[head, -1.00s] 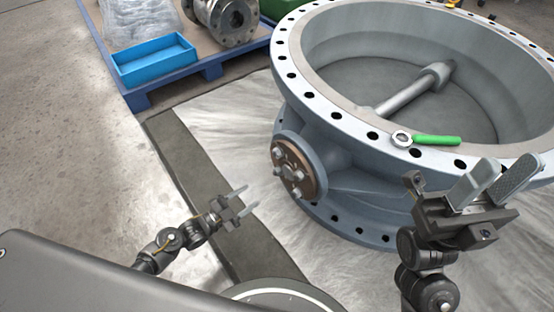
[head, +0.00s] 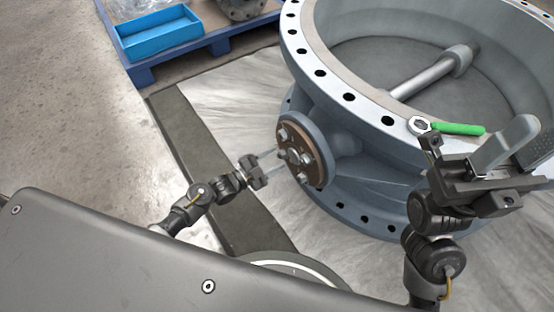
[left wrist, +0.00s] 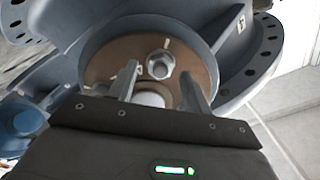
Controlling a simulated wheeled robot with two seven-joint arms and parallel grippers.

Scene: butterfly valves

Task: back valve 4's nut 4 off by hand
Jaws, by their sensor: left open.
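The large grey-blue butterfly valve (head: 352,150) stands on the floor, with a round brown cover plate (head: 318,145) on its side bearing several nuts on studs. No labels show, so I cannot tell which is nut 4. My left gripper (head: 276,162) is open, its fingertips close to the plate's lower left nuts. In the left wrist view the fingers (left wrist: 160,88) stand apart before the brown plate (left wrist: 105,62). A hex nut (left wrist: 160,64) shows just beyond them, and a pale round end (left wrist: 149,98) lies between them. My right gripper (head: 520,148) is open and empty beside the flange.
A wrench with a green handle (head: 458,129) lies on the valve's top flange, near my right gripper. A blue bin (head: 158,38) sits on a blue pallet (head: 200,43) at the back left.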

